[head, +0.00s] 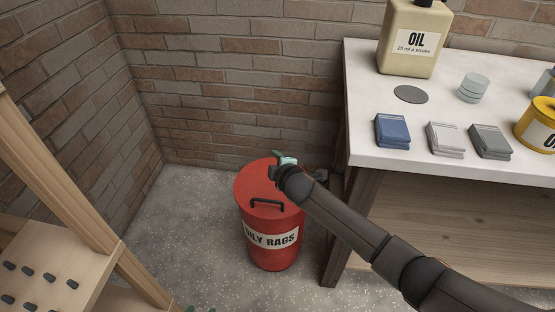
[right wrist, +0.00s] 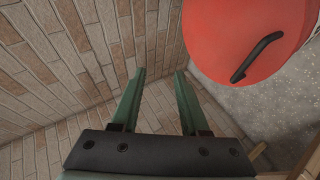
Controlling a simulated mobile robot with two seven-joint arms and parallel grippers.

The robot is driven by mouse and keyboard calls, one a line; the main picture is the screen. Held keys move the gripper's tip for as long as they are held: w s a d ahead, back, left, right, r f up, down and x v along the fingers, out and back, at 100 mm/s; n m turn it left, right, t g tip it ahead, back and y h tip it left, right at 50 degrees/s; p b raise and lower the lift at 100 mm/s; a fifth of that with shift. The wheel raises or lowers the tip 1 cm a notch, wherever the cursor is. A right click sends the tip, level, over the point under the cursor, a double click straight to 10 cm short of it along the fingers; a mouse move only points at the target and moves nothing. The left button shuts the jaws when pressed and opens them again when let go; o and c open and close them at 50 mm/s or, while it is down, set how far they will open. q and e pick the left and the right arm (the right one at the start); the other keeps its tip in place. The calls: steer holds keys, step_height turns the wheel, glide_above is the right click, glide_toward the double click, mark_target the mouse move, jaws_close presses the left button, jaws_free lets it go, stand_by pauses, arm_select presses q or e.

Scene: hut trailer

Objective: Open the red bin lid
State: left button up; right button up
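The lid (right wrist: 235,35) and handle (right wrist: 257,57) also show at the upper right in the right wrist view. My right gripper (head: 283,158) is over the far edge of the lid in the head view, partly hidden by its own wrist. In the right wrist view its two green fingers (right wrist: 157,82) are apart with nothing between them, beside the lid.
A workbench (head: 365,140) stands right of the bin, holding an oil can (head: 412,40), folded cloths (head: 393,131) and a yellow tin (head: 540,125). A wooden rack (head: 60,265) stands at the left. Speckled floor (head: 195,220) is clear between rack and bin.

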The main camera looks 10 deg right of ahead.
steer(key=shift+v, duration=1.1)
steer(key=shift+f, duration=0.1)
